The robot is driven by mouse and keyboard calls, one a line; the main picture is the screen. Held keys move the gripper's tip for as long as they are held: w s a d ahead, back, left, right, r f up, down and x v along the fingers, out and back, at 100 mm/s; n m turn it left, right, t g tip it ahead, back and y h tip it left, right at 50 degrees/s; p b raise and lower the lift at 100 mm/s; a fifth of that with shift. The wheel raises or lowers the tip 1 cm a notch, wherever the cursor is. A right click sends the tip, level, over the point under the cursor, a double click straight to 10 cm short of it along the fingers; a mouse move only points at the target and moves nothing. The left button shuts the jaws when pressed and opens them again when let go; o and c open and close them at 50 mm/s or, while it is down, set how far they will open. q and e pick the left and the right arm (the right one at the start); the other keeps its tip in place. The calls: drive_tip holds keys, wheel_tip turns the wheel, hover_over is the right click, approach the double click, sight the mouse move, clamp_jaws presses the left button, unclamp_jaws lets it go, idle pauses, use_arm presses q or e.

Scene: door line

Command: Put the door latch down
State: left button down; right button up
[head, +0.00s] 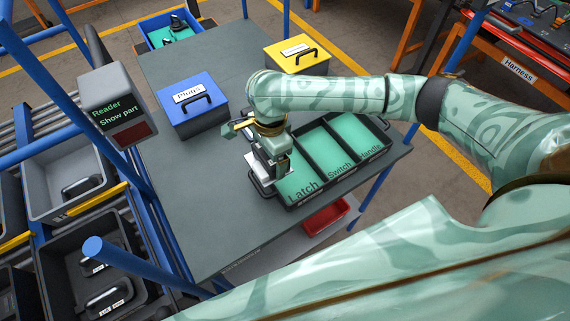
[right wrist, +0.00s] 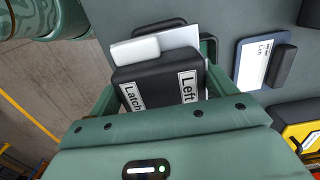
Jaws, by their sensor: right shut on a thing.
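My right gripper (head: 268,172) is at the left edge of the three-part tray (head: 283,207), next to the part marked Latch (head: 300,180). In the right wrist view, my right gripper (right wrist: 160,88) is shut on the door latch (right wrist: 155,68), a black block with labels reading Latch and Left. A pale piece shows beyond the block. In the head view the gripper mostly hides the latch, and I cannot tell whether it touches the tray. The visible green floor of the Latch part is bare. My left gripper is not in view.
A blue box marked Plugs (head: 190,107) and a yellow box (head: 297,55) stand farther back on the grey table (head: 190,205). A reader (head: 117,105) showing "Show part" stands at the left. The table's front left is clear. A red bin (head: 326,215) is below.

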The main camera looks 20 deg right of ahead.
drive_tip(key=w+d+f+b, duration=0.1)
drive_tip(key=d+f, duration=0.1)
drive_tip(key=w+d+f+b, duration=0.1)
drive_tip(key=f, duration=0.1)
drive_tip(key=w+d+f+b, duration=0.1)
drive_tip(key=w+d+f, duration=0.1)
drive_tip(key=shift+d+f+b, duration=0.15)
drive_tip(key=shift+d+b, duration=0.15)
drive_tip(key=f+b, duration=0.2)
drive_tip(key=f, duration=0.2)
drive_tip(key=shift+w+d+b, duration=0.2)
drive_tip(key=shift+d+b, duration=0.1)
drive_tip(key=shift+b, duration=0.1)
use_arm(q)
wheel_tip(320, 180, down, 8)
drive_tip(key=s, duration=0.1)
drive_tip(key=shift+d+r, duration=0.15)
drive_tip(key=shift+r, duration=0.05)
use_arm(e)
drive_tip(key=shift+r, duration=0.15)
drive_tip(key=o, duration=1)
drive_tip(key=shift+s, duration=0.1)
drive_tip(key=shift+o, duration=0.2)
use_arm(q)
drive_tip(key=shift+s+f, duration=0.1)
